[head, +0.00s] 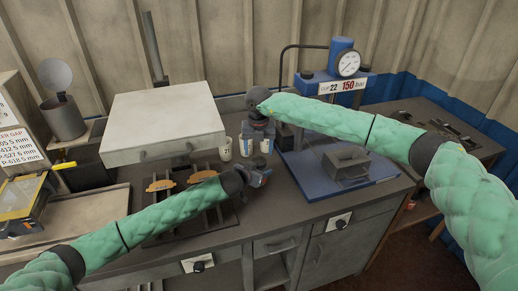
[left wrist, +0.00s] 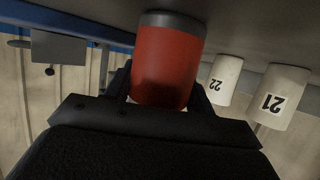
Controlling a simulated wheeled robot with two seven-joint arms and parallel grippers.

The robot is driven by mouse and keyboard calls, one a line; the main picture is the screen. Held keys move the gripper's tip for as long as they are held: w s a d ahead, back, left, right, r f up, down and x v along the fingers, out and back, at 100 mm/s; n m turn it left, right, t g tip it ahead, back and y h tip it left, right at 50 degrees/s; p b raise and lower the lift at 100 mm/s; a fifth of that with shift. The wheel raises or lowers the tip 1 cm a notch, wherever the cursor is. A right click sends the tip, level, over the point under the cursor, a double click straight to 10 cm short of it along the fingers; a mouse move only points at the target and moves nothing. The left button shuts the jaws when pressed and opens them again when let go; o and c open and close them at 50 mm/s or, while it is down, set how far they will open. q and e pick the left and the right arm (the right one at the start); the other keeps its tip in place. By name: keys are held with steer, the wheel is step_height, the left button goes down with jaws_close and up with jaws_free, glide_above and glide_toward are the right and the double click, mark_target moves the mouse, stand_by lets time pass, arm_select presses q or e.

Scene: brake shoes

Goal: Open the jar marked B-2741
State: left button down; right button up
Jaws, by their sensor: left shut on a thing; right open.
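My left gripper (head: 262,178) is low over the front of the bench, shut on a red cylinder. In the left wrist view the red cylinder (left wrist: 167,65) sits between the jaws, with a dark grey band at one end; I see no readable marking on it. My right gripper (head: 258,120) is open, over the back of the bench behind the left one. A white cup marked 21 (head: 225,149) stands left of the right gripper. It also shows in the left wrist view (left wrist: 278,97), beside a cup marked 22 (left wrist: 223,80). I cannot read B-2741 anywhere.
A blue press with a gauge (head: 347,64) and blue base plate stands to the right. A pale box (head: 165,118) is at the back left. Orange-brown brake shoes (head: 160,185) lie on a dark rack in front of it. A drawer front (head: 277,245) is below.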

mark_target(259, 161)
steer(key=shift+w+a+r+m, duration=0.15)
steer(key=shift+r+m, duration=0.1)
steer(key=shift+r, duration=0.4)
steer(key=shift+a+r+m, duration=0.1)
steer(key=shift+r+m, duration=0.15)
steer(key=shift+r, duration=0.35)
steer(key=shift+r+m, duration=0.4)
steer(key=shift+m, duration=0.2)
steer(key=shift+d+r+m, duration=0.15)
steer(key=shift+m, duration=0.35)
steer(key=shift+d+m, duration=0.2)
steer(key=shift+m, duration=1)
steer(key=shift+f, duration=4)
steer(key=c, duration=1)
steer(key=n, duration=0.6)
steer(key=shift+n, duration=0.4)
steer(key=o, duration=1.1)
